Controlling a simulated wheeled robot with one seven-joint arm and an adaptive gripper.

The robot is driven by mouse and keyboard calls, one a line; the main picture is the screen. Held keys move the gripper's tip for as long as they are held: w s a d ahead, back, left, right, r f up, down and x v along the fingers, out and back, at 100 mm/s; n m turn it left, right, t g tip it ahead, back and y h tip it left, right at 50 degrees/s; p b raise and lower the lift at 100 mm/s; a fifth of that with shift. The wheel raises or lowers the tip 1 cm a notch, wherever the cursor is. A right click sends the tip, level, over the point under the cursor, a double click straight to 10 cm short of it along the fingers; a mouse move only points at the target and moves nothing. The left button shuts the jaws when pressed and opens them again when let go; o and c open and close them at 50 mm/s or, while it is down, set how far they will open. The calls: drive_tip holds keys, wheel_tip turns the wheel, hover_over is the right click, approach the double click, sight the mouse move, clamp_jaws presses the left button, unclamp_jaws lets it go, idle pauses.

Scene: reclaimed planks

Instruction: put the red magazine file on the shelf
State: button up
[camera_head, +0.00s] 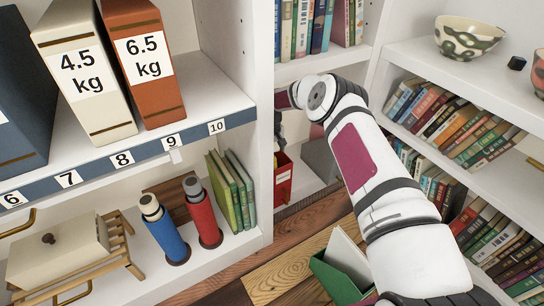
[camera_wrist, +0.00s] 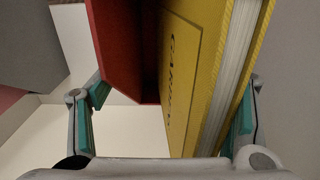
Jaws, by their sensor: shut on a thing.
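The red magazine file (camera_head: 283,178) shows only in part in the head view, beyond the upright edge of the left shelf unit. A pale label is on it. In the wrist view its red wall (camera_wrist: 122,45) stands beside a yellow book (camera_wrist: 195,70) that appears to be inside it. My gripper (camera_wrist: 168,105) has one finger on each side of the file and book and is shut on the file. In the head view my gripper (camera_head: 279,132) is mostly hidden by the shelf unit and my arm. The left unit's numbered shelf (camera_head: 205,108) is at the left.
White and orange-brown binders (camera_head: 150,60) marked 4.5 kg and 6.5 kg stand on the numbered shelf; bare board lies right of them. Below are blue and red flasks (camera_head: 203,215) and green books (camera_head: 232,190). A green file (camera_head: 338,275) stands on the floor. Bookshelves (camera_head: 480,185) line the right.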

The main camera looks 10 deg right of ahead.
drive_tip(key=shift+f, duration=0.3)
idle(0.7)
drive_tip(key=o, duration=2)
drive_tip(key=shift+o, duration=0.2)
drive_tip(key=s+d+p, duration=0.3)
drive_tip(key=s+p, duration=0.4)
drive_tip(key=s, duration=0.3)
drive_tip(key=s+d+p, duration=0.3)
drive_tip(key=s+p, duration=0.4)
drive_tip(key=s, duration=0.3)
wheel_tip(320, 180, up, 23)
drive_tip(key=m+p, duration=0.1)
drive_tip(key=m, duration=0.1)
drive_tip(key=shift+w+p, duration=0.4)
